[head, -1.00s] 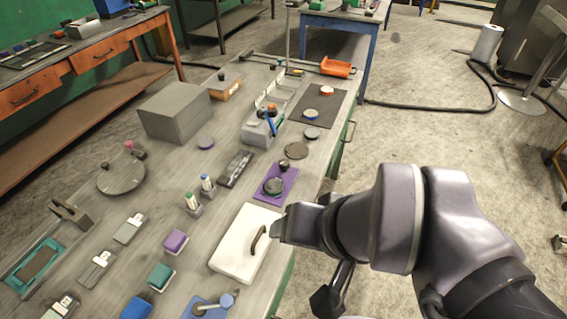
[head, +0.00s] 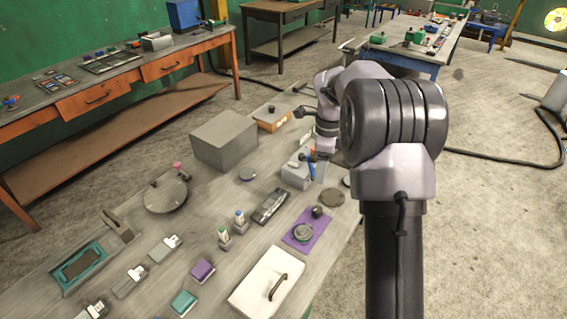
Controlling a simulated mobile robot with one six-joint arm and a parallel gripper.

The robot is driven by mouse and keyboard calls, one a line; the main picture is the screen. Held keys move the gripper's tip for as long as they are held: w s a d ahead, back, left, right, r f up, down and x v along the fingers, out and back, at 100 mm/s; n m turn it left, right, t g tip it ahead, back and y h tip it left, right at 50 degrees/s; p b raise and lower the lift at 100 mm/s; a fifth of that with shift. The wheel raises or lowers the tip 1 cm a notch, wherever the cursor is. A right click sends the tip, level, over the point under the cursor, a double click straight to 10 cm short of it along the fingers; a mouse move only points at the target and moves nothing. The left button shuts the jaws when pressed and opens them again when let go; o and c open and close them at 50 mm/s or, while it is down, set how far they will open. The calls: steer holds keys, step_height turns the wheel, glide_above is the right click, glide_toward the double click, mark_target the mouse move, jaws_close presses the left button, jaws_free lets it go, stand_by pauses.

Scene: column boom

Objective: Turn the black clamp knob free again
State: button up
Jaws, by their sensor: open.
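My gripper (head: 322,158) points down at the right side of the bench, beside a grey block fixture (head: 295,175) with a blue handle (head: 311,168) and an orange part. The jaws are open; they are small and partly merge with the fixture, so contact cannot be told. A dark part, possibly the black clamp knob, sits on top of this fixture (head: 302,156), partly covered by my wrist. Another black knob (head: 318,211) stands on the purple mat (head: 294,240) beside a round grey part. Which knob is the clamp knob cannot be told for sure.
A large grey box (head: 224,140) stands left of the fixture, with a wooden block (head: 271,123) bearing a black knob behind it. A dark round disc (head: 332,197) and a white case (head: 268,285) lie in front. Several small parts cover the bench's left.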

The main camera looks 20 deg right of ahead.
mark_target(318, 209)
steer(key=shift+m, duration=0.5)
steer(key=f+b, duration=0.1)
steer(key=f, duration=0.5)
steer(key=f+b, duration=0.2)
steer(key=f, duration=0.5)
steer(key=f+b, duration=0.1)
steer(key=f, duration=0.5)
steer(key=shift+w+d+f, duration=0.2)
steer(key=shift+w+d, duration=0.15)
jaws_close()
